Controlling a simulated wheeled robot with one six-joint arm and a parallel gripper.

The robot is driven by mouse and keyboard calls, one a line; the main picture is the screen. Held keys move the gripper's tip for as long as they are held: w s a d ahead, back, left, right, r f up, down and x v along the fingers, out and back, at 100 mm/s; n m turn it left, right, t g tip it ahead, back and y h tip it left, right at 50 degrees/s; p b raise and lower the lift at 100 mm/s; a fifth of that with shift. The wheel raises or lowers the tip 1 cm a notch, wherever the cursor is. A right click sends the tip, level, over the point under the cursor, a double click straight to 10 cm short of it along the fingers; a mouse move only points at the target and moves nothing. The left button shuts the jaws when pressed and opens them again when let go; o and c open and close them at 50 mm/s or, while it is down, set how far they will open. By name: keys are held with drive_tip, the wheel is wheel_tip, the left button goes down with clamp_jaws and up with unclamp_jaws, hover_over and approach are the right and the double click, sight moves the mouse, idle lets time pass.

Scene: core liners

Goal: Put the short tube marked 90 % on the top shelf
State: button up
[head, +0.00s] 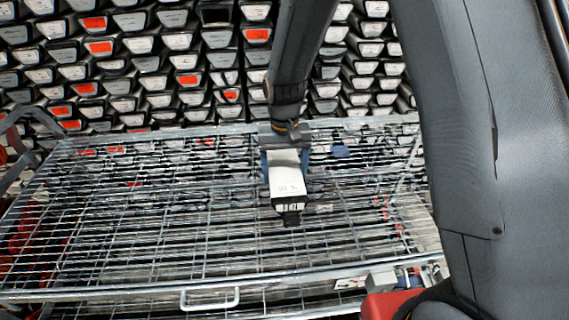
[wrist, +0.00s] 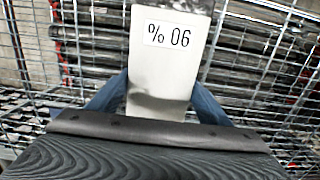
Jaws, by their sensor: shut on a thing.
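The short tube (head: 287,185) is white with a dark end and shows a label that reads 90 %, seen upside down in the wrist view (wrist: 168,75). My gripper (head: 285,165) is shut on it, with a blue finger on each side of the tube. In the head view the tube is over the wire top shelf (head: 130,225) of a metal rack, its dark end towards me. I cannot tell whether the tube touches the wires or hangs just above them. My fingers hide part of its sides.
Behind the rack is a wall of stacked liners (head: 160,60) with white and red ends. The top shelf is bare wire to the left of the tube. A white handle (head: 210,300) is at the rack's front edge. A red thing (head: 385,305) is at the lower right.

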sight(285, 168)
drive_tip(key=shift+f, duration=1)
drive_tip(key=shift+f, duration=0.1)
drive_tip(key=o, duration=2)
drive_tip(key=r+b, duration=0.1)
drive_tip(key=r, duration=0.7)
drive_tip(key=r+b, duration=0.1)
drive_tip(key=r, duration=0.3)
drive_tip(key=shift+w+r+b, duration=0.1)
drive_tip(key=shift+w+b, duration=0.2)
drive_tip(key=shift+b, duration=0.05)
drive_tip(key=shift+m+t, duration=0.3)
drive_tip(key=shift+t, duration=0.6)
drive_tip(key=s+d, duration=0.5)
drive_tip(key=s+d+f, duration=0.1)
drive_tip(key=s+d, duration=0.3)
drive_tip(key=d, duration=0.1)
drive_tip(key=s+d, duration=0.5)
drive_tip(key=d, duration=0.1)
drive_tip(key=shift+s+f, duration=0.3)
drive_tip(key=shift+f, duration=0.1)
